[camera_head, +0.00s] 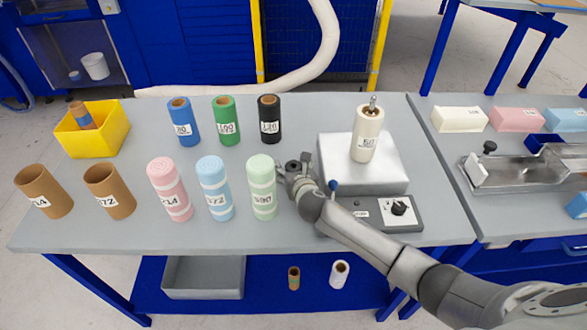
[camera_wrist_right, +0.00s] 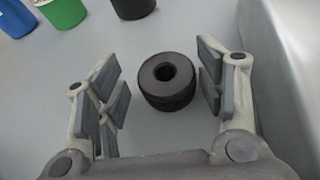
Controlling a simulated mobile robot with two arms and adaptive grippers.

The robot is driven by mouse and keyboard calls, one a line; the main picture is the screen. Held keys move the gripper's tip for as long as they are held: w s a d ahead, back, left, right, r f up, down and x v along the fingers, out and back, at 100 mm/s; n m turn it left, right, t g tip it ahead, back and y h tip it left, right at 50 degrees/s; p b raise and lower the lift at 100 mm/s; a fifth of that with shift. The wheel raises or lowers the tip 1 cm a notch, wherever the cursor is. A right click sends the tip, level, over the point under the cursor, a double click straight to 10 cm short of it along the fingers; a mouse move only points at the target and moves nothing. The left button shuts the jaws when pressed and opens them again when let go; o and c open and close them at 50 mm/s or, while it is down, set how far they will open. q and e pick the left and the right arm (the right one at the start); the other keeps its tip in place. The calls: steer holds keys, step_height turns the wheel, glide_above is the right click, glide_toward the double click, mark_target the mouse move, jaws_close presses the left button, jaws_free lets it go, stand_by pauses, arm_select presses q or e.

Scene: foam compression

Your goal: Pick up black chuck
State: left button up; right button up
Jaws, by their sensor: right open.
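The black chuck (camera_wrist_right: 168,82), a short dark round piece with a hole in its top, stands on the grey table in the right wrist view. My right gripper (camera_wrist_right: 162,85) is open, with its fingers on either side of the chuck and visible gaps to both. In the head view my right gripper (camera_head: 294,170) is low over the table, just right of the pale green foam roll. The chuck cannot be made out clearly there, beside the fingers. My left gripper is not in view.
A black cylinder (camera_head: 269,119), a green one (camera_head: 225,120) and a blue one (camera_head: 184,122) stand behind. The pale green roll (camera_head: 262,187) is close to the gripper's left. A metal block (camera_head: 340,178) with a white cylinder (camera_head: 366,138) stands right. A control box (camera_head: 385,213) is in front.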

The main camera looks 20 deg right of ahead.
steer(key=c, duration=1)
steer(key=shift+c, duration=0.2)
steer(key=shift+r, duration=0.15)
